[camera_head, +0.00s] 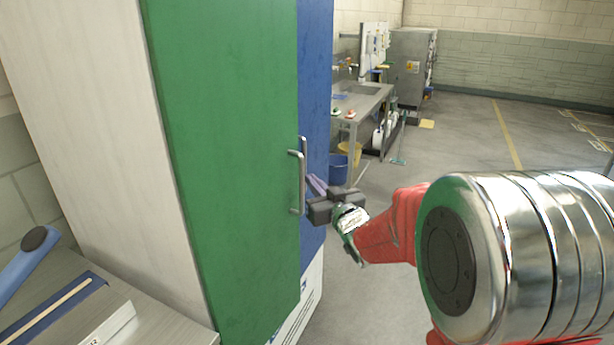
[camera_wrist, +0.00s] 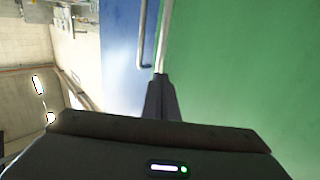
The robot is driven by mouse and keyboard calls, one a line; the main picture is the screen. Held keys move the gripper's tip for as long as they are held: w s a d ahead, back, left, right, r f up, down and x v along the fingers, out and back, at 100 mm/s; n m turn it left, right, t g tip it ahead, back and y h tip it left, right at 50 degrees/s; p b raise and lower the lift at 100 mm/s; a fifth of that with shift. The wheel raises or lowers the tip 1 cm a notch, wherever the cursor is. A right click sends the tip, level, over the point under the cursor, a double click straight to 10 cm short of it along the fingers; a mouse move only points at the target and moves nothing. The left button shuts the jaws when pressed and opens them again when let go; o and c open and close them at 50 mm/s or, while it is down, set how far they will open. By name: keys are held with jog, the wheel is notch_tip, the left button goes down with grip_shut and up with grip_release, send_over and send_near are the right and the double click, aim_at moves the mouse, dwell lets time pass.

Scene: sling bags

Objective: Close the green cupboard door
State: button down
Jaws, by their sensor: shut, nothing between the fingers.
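The green cupboard door (camera_head: 225,150) fills the middle left of the head view and the right side of the wrist view (camera_wrist: 240,70). It has an upright metal bar handle (camera_head: 293,182) near its right edge. It looks flush or nearly flush with the blue door (camera_head: 314,110) beside it; I cannot tell if a small gap is left. My gripper (camera_head: 317,186) is shut and empty, just right of the green door's handle, by the seam between the doors. In the wrist view its fingers (camera_wrist: 161,92) point at that seam; contact is unclear.
The blue door's handle (camera_wrist: 144,38) stands beside the seam. A steel sink table (camera_head: 362,100) and a grey metal cabinet (camera_head: 412,65) stand farther back. A grey worktop (camera_head: 160,322) is at lower left. Open floor (camera_head: 465,130) lies to the right.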

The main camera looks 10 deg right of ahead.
aim_at(301, 170)
jog(key=shift+x, duration=2.25)
jog(key=shift+a, duration=0.1)
